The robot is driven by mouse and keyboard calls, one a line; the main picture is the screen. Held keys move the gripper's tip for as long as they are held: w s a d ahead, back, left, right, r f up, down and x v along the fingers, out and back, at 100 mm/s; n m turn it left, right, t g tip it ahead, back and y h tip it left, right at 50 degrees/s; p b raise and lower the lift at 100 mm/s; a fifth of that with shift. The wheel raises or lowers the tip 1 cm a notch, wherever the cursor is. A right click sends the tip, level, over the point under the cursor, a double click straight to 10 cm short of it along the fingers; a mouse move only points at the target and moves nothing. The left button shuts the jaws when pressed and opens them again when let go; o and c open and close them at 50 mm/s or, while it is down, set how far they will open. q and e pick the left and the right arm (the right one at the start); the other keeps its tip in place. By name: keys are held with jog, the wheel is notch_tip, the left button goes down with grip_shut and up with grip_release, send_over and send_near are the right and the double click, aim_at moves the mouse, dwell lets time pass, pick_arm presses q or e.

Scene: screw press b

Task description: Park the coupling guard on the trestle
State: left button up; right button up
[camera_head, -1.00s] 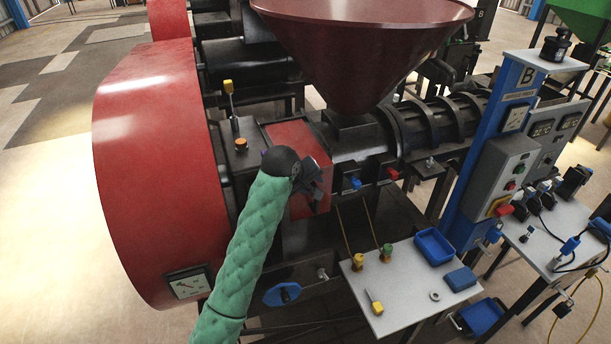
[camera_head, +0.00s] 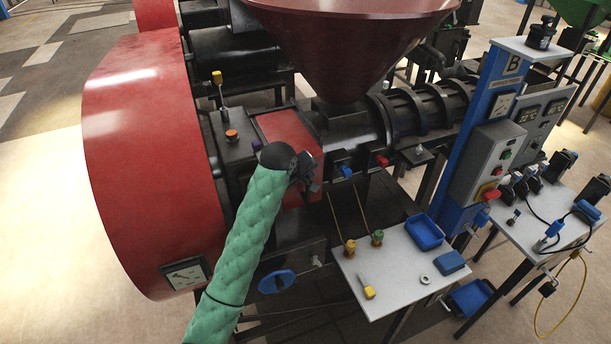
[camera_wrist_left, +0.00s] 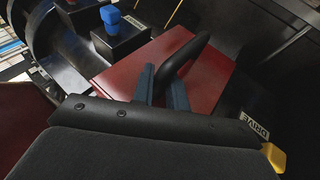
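The coupling guard is a red box (camera_head: 287,132) between the big red wheel cover and the black barrel of the press. It fills the middle of the left wrist view (camera_wrist_left: 205,85), where its black arched handle (camera_wrist_left: 190,57) shows. My left gripper (camera_head: 306,172) is at the guard. In the left wrist view its two grey-blue fingers (camera_wrist_left: 162,88) stand close on both sides of the handle's near end and look shut on it. The guard still looks seated on the machine. My right gripper is not in view. I cannot pick out a trestle with certainty.
A red cone hopper (camera_head: 345,45) rises behind the guard. A yellow-topped lever (camera_head: 217,78) and an orange knob (camera_head: 231,135) are to its left. A white-topped table (camera_head: 390,270) with small parts and a blue tray (camera_head: 424,232) stands at front right, beside a blue post (camera_head: 487,130).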

pick_arm(q)
grip_shut()
jog(key=shift+r, duration=1.6)
jog(key=shift+r, duration=0.6)
jog(key=shift+s, duration=0.1)
jog(key=s+d, duration=0.3)
jog(key=s, duration=0.6)
jog(key=shift+d, duration=0.4)
dwell(0.5)
dwell(0.3)
